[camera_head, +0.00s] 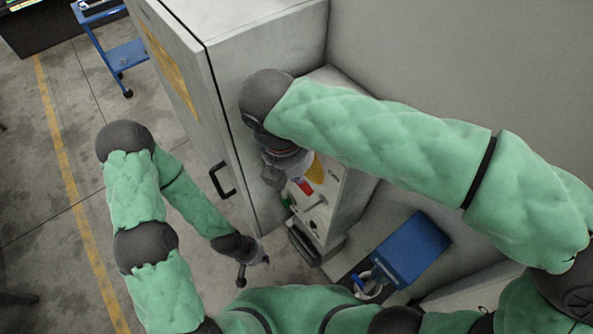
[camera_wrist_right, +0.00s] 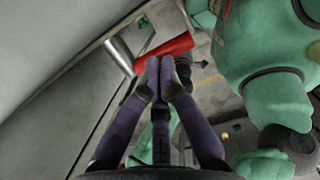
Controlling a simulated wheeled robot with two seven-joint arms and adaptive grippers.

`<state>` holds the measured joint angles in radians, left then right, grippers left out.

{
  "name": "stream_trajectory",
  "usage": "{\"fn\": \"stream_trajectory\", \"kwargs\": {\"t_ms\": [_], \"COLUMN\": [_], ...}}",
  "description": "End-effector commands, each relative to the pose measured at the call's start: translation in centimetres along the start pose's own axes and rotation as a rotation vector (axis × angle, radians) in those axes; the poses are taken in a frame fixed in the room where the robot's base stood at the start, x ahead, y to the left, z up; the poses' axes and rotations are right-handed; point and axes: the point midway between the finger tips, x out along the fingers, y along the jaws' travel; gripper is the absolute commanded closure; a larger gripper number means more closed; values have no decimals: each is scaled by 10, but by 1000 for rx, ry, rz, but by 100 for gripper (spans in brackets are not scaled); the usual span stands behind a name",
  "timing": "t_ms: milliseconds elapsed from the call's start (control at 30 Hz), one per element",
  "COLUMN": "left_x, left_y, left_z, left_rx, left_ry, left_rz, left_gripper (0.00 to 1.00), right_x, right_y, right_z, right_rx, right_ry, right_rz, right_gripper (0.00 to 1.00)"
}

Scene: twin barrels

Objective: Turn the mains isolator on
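The mains isolator shows as a red handle (camera_head: 305,187) on the grey panel beside the tall cabinet. In the right wrist view the red handle (camera_wrist_right: 178,47) is a bar lying slantwise just beyond my fingertips, with a silver cylinder (camera_wrist_right: 120,55) near its left end. My right gripper (camera_wrist_right: 161,62) has its fingertips together, with nothing seen between them. The tips overlap the bar's lower edge; I cannot tell whether they touch it. In the head view my right gripper (camera_head: 273,178) is just left of the handle. My left gripper (camera_head: 254,268) hangs low, its fingers apart and empty.
The tall grey cabinet (camera_head: 185,60) with a black door handle (camera_head: 222,179) stands left of the panel. A blue box (camera_head: 411,249) and a cup-like container (camera_head: 370,287) are at the lower right. A blue trolley (camera_head: 122,57) stands far left. The floor on the left is mostly clear.

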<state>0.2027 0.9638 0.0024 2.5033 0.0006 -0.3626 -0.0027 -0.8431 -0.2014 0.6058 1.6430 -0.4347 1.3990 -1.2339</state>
Motion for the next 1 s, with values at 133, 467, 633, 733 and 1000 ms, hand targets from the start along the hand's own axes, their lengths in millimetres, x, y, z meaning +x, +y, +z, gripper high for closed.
{"fn": "stream_trajectory", "kwargs": {"t_ms": [133,467,633,733,1000], "left_x": [-17,-33,-32,-32,-32], "left_y": [6,12,11,11,12], "left_z": [1,1,1,1,1], "left_rx": [0,0,0,0,0], "left_ry": [0,0,0,0,0], "left_rz": [0,0,0,0,0], "left_gripper": [100,100,100,100,100], "right_x": [-17,-63,-96,-112,-135], "right_y": [4,12,14,14,15], "right_z": [1,0,0,0,1], "right_rx": [1,6,5,4,5], "right_ry": [0,1,0,0,0], "right_rz": [0,5,4,2,0], "right_gripper": [100,100,100,100,100]}}
